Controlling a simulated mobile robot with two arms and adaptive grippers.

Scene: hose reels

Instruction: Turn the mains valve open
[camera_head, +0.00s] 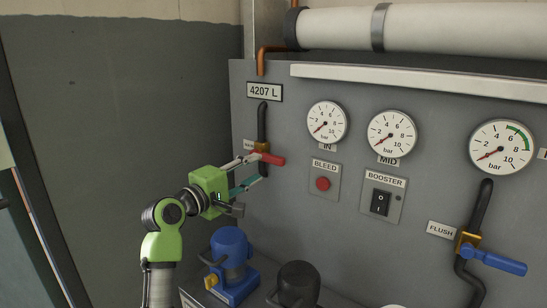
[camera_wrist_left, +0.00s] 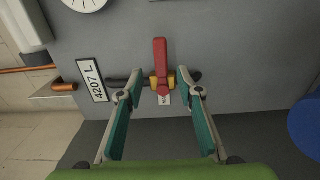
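The mains valve is a red lever (camera_head: 270,158) on a brass body (camera_head: 262,147) in a dark vertical pipe (camera_head: 262,118), below the "4207 L" plate. The lever points right, across the pipe. Its small label is mostly hidden by my fingers. My left gripper (camera_head: 256,168) is in front of the valve, with its fingers spread apart. In the left wrist view the red lever (camera_wrist_left: 160,62) and brass body lie just beyond and between the open fingertips (camera_wrist_left: 165,90). Nothing is between the finger pads, and I cannot see contact. My right gripper is not in view.
Gauges, a BLEED button (camera_head: 323,184) and a BOOSTER switch (camera_head: 381,203) are right of the valve. A blue FLUSH lever (camera_head: 492,260) is further right. A blue fitting (camera_head: 231,247) and a dark one (camera_head: 298,284) stand below. A dark wall is left.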

